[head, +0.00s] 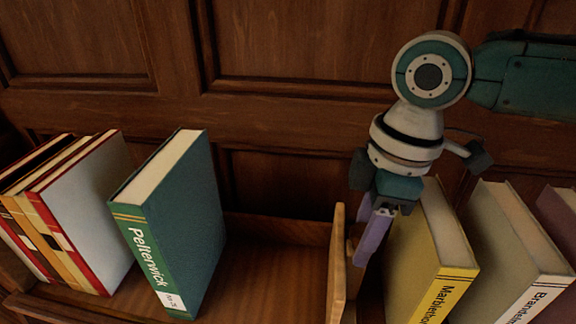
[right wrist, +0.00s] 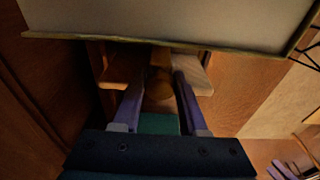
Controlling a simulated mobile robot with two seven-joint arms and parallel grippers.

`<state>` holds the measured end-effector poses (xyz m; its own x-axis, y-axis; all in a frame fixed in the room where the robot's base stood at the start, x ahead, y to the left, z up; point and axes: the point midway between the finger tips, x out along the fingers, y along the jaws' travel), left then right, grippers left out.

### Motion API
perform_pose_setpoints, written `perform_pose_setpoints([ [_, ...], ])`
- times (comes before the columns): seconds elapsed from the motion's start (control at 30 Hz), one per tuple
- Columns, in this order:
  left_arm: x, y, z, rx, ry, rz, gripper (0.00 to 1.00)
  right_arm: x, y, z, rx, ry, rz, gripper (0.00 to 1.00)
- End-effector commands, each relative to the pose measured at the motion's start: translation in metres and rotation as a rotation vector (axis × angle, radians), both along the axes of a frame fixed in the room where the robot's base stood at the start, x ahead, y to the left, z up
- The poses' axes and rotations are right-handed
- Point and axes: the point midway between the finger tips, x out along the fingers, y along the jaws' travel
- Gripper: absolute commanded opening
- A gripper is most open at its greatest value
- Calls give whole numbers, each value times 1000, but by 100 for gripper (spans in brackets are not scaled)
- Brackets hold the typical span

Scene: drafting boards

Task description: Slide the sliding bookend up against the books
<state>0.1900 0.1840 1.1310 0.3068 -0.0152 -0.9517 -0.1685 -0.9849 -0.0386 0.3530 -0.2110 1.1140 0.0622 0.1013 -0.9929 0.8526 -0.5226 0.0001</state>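The sliding bookend is an upright light-wood panel (head: 337,265) on the shelf in the head view, standing in the gap between the green book (head: 176,225) and the yellow book (head: 432,255). My right gripper (head: 372,238) points down just right of the panel, beside the yellow book. In the right wrist view its two purple fingers (right wrist: 160,88) are apart, with a rounded wooden part (right wrist: 161,78) of the bookend between the tips. I cannot tell whether they press on it. The bookend's lower part is hidden in both views. My left gripper is out of view.
Red-and-white books (head: 85,215) lean at the far left of the shelf. A pale book (head: 515,250) and a purple one stand right of the yellow book. Bare shelf floor (head: 268,275) lies between the green book and the bookend. A panelled wooden wall rises behind.

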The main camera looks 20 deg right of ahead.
Motion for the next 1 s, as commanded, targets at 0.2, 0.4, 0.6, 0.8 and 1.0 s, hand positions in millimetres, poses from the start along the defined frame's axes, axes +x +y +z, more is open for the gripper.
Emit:
perform_pose_setpoints([
  [0.2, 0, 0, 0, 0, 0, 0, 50, 0, 0, 0, 0, 0, 0, 0],
  [0.4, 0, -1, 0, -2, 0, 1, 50, 0, 0, 0, 0, 0, 0, 0],
  [0.6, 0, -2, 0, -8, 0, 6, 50, 2, 3, 0, 1, -1, 0, 0],
  [0.8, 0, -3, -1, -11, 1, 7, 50, 9, 15, 0, 2, 0, 1, 0],
  [1.0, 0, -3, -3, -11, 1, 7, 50, 17, 27, 0, 2, -1, 1, 0],
])
